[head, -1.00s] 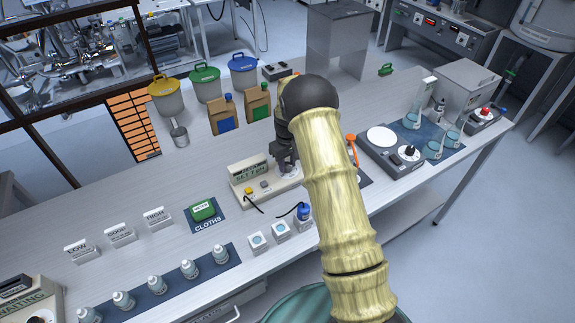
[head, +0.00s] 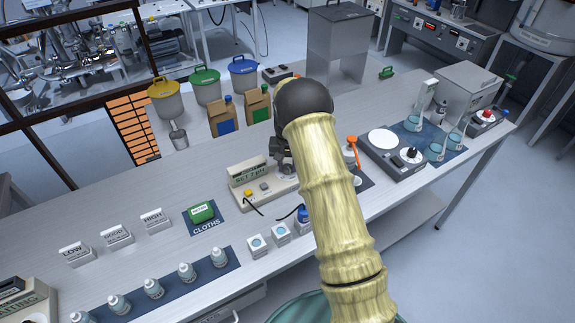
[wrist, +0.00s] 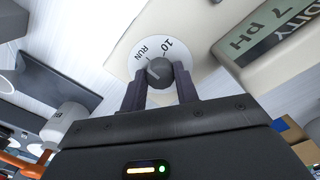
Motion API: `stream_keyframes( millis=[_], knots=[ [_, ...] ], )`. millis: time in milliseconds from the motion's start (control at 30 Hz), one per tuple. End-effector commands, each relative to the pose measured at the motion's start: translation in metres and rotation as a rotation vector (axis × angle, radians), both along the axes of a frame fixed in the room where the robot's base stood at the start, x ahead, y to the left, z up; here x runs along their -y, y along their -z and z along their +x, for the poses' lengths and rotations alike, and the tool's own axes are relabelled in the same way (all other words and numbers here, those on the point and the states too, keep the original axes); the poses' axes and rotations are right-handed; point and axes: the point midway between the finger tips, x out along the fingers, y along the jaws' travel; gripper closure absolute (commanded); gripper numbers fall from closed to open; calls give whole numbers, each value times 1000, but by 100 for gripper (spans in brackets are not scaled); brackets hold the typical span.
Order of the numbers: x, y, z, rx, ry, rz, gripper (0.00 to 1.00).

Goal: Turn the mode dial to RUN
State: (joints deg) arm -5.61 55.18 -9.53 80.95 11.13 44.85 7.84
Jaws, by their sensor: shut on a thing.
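The mode dial (wrist: 161,73) is a dark grey round knob on a white disc printed with RUN and 10. In the wrist view my gripper (wrist: 158,90) has its two dark fingers on either side of the knob, shut on it. A pale mark shows on the knob's left side, toward the RUN lettering; its exact alignment is hard to tell. The dial sits on a cream meter (head: 265,193) with a green display (head: 250,176); in the wrist view the display (wrist: 268,32) reads 7 PH. In the head view my gripper (head: 286,168) and arm hide the dial.
A stirrer plate (head: 395,152) and an orange-topped bottle (head: 351,152) stand to the right.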

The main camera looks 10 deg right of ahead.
Motion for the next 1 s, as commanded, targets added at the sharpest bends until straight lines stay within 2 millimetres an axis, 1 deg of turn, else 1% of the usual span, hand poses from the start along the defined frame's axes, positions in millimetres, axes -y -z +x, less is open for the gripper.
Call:
stream_keyframes(
  millis=[33, 367, 400, 467, 500, 833, 933, 1000],
  knots=[
    [1, -2, 2, 7, 3, -1, 92],
    [1, -3, 2, 7, 4, -1, 92],
    [1, -3, 2, 7, 4, -1, 62],
    [1, -2, 2, 7, 4, -1, 50],
    [1, -2, 2, 6, 3, -1, 48],
    [0, -3, 1, 3, 3, 0, 48],
    [0, -10, 1, 4, 2, 0, 48],
    [0, -19, 2, 6, 2, -1, 48]
  ],
)
